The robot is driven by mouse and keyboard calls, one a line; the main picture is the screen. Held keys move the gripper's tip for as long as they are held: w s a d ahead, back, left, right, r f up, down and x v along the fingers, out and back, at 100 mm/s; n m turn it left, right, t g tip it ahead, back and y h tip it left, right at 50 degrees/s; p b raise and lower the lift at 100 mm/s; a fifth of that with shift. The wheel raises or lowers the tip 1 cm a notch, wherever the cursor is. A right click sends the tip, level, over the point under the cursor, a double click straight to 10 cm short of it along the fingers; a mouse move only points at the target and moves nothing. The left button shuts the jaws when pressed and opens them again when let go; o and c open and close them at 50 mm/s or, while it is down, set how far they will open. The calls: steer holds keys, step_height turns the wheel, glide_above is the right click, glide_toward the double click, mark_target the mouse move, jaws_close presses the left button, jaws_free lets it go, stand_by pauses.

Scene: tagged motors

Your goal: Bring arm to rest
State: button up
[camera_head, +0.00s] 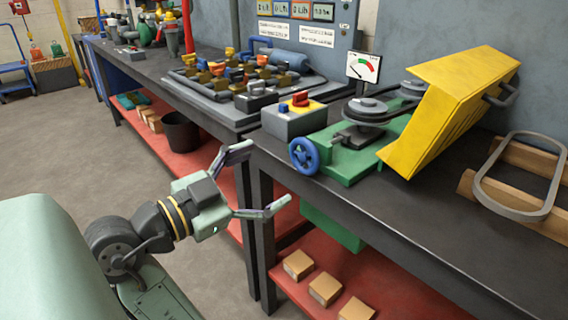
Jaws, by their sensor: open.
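My gripper (259,180) is open and empty, its two fingers spread apart. It hangs in the air in front of the dark workbench (400,225), near a bench leg and apart from it. My arm runs up from the lower left to the gripper, and its wrist carries yellow rings.
On the bench stand a green machine with a blue handwheel (304,156), a tilted yellow guard (445,100), a control box (294,115) and a tray of parts (250,80). A red lower shelf (300,280) holds small boxes. Floor (60,150) at left is clear.

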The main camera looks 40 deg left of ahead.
steer(key=shift+s+a, duration=0.1)
steer(key=shift+s, duration=0.95)
